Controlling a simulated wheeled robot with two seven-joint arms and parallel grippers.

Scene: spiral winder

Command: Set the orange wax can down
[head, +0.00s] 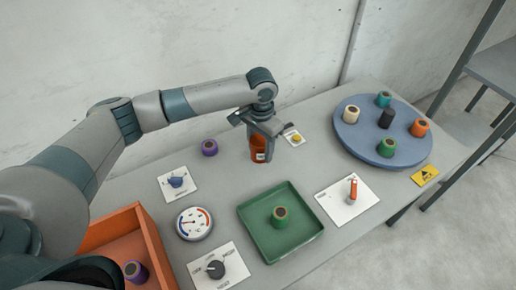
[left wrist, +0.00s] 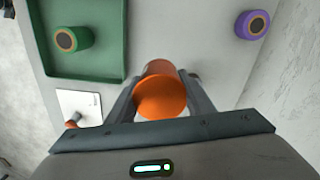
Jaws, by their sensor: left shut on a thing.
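The orange wax can (head: 257,154) is upright between the fingers of my left gripper (head: 264,143), near the back of the table. In the left wrist view the can (left wrist: 161,92) shows its round orange top, with a finger on each side, and my left gripper (left wrist: 161,100) is shut on it. I cannot tell whether the can's base touches the table. My right gripper is not in view.
A green tray (head: 310,232) with a green spool (head: 280,215) lies in front. A purple spool (head: 209,148) stands left of the can. A blue turntable (head: 408,155) with several spools is at right. Panels with a knob (head: 214,269), gauge (head: 194,223) and orange lever (head: 352,188) surround the tray. An orange bin (head: 152,240) is front left.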

